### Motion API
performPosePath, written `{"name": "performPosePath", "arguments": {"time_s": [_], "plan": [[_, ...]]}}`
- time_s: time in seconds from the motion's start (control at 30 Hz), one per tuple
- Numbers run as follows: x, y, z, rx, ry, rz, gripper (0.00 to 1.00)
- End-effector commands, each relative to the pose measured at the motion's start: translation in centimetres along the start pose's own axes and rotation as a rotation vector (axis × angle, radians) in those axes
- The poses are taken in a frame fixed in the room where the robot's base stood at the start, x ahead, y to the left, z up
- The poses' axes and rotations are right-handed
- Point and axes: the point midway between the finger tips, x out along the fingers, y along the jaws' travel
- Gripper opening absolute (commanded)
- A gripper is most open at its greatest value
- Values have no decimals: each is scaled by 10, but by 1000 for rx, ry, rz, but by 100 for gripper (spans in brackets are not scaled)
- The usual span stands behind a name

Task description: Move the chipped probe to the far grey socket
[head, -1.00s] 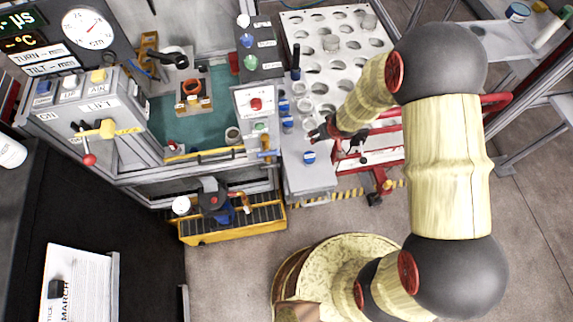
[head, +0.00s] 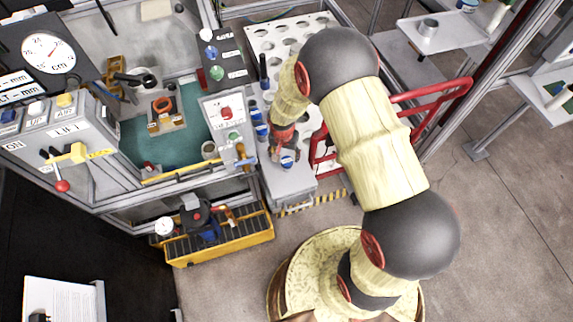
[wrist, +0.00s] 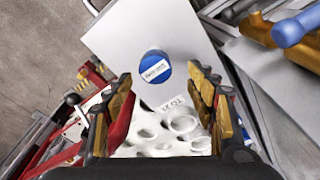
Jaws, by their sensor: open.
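My gripper (head: 282,150) is low over the near end of a pale, perforated cart (head: 290,187). In the wrist view my gripper (wrist: 160,104) has its two fingers wide apart with nothing between them. A round blue cap with a white label (wrist: 155,67) is on the pale plate just beyond the fingertips, apart from them. The same blue cap (head: 288,163) shows below my gripper in the head view. Its label is too small to read. I cannot pick out the chipped probe or the far grey socket with certainty.
Several blue-topped pieces stand along the cart's left side by a control box (head: 222,112). The cart's red handle frame (head: 430,92) is to the right. A yellow toolbox (head: 222,247) sits on the floor at left. The floor at lower right is clear.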

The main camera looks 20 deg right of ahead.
Motion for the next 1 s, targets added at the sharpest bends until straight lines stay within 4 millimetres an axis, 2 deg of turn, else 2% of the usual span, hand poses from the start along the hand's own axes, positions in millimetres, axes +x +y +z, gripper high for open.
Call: {"name": "performPosePath", "arguments": {"time_s": [0.33,0.6,1.0], "plan": [[46,7,4,0,-1,0,57],[47,7,3,-1,0,-1,56],[47,6,3,-2,0,-1,33]]}}
